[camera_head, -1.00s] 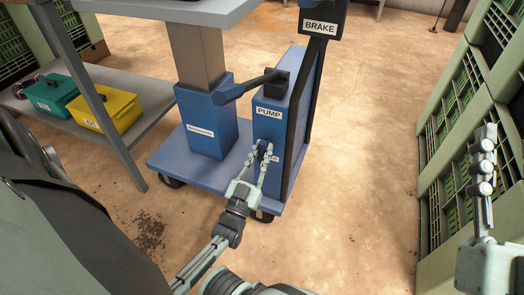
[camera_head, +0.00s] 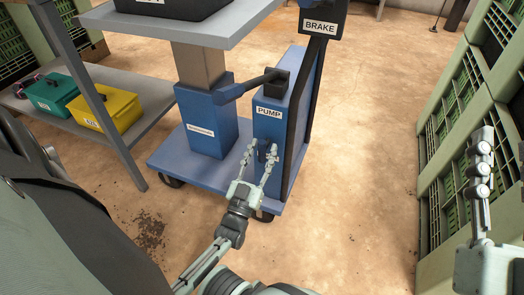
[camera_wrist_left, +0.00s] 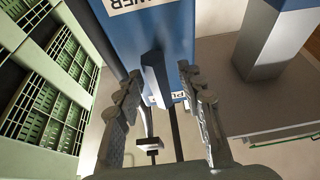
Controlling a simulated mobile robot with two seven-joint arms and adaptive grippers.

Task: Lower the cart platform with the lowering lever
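The cart platform (camera_head: 240,22) is a grey slab on a tan column (camera_head: 200,65) above the blue cart base, carrying a black box (camera_head: 175,8). The lowering lever (camera_head: 264,150) is a small dark blue handle on the blue pump housing (camera_head: 268,129), below the PUMP label. My left gripper (camera_head: 261,150) is open, with one finger on either side of the lever. In the left wrist view the lever (camera_wrist_left: 155,78) stands between the spread fingers, with gaps visible. A partly cut label ending in "WER" shows there. My right gripper (camera_head: 482,160) is at the right edge, seen side-on, away from the cart.
The pump handle (camera_head: 250,85) sticks out left from the housing top. A BRAKE box (camera_head: 320,22) is above on a dark post. A shelf (camera_head: 60,112) with green and yellow boxes stands left. Green crates (camera_head: 455,130) line the right. Floor between is clear.

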